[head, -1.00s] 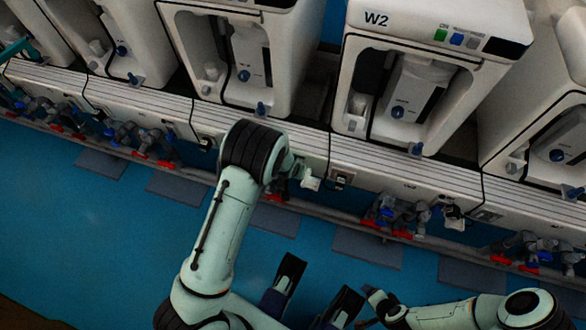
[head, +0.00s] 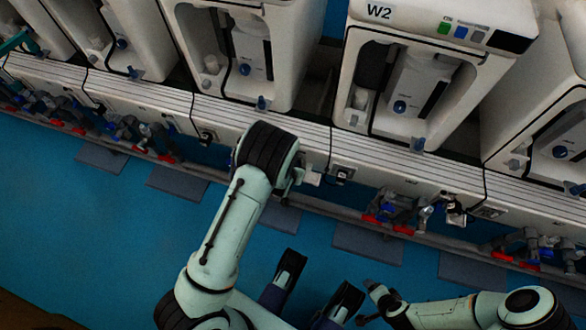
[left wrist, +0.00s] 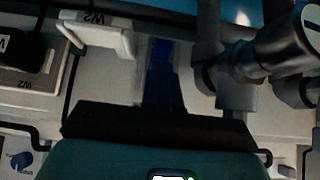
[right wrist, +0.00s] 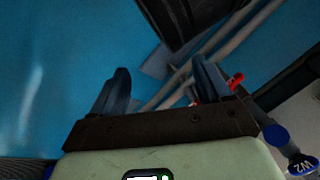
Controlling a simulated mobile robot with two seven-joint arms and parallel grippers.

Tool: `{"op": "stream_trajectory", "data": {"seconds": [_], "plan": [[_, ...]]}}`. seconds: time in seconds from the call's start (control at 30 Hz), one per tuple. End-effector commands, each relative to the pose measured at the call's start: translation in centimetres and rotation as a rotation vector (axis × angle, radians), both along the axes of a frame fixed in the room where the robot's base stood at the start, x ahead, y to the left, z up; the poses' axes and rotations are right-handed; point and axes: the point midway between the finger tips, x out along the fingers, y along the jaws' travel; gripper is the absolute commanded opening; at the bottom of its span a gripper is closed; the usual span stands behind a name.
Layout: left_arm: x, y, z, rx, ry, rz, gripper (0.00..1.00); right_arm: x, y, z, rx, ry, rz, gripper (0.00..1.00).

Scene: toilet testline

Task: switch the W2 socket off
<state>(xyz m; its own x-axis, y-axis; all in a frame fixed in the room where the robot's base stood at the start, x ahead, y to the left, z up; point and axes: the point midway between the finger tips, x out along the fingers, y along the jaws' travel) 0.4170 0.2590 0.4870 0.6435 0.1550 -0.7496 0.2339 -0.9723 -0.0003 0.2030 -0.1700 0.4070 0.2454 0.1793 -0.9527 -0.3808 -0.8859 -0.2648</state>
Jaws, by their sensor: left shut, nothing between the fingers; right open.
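The W2 machine (head: 440,70) stands at the upper right of the head view. A socket (head: 343,174) with a dark plug or switch sits on the rail at its lower left. In the left wrist view a pale plate with a black part (left wrist: 45,82), perhaps this socket, lies at the left edge; its switch position cannot be made out. A white W2 tag (left wrist: 105,38) hangs beside it. My left gripper (left wrist: 163,48) is shut and empty, right of the tag; my wrist hides it in the head view. My right gripper (right wrist: 160,75) is open and empty, low over the floor.
Red-handled and blue valves (head: 395,215) and pipes run under the rail, right of the socket. A dark pipe fitting (left wrist: 270,55) is close to my left gripper's right side.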

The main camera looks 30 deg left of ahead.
Motion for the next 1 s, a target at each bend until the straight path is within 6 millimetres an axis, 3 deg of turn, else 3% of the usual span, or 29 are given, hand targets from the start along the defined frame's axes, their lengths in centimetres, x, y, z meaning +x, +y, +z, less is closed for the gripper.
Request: {"op": "stream_trajectory", "data": {"seconds": [0.53,0.67,1.0], "plan": [[0.2,0.0,0.7,-0.002,0.001,0.000,0.00,-0.1,0.1,0.2,0.002,0.004,0.001,0.77],[-0.9,-0.3,2.2,-0.002,-0.001,-0.001,0.00,-1.0,0.5,1.0,0.014,0.025,0.010,0.77],[-5.7,-1.4,8.0,-0.003,-0.002,0.000,0.00,-4.7,2.4,3.7,0.062,0.124,0.052,0.77]]}}
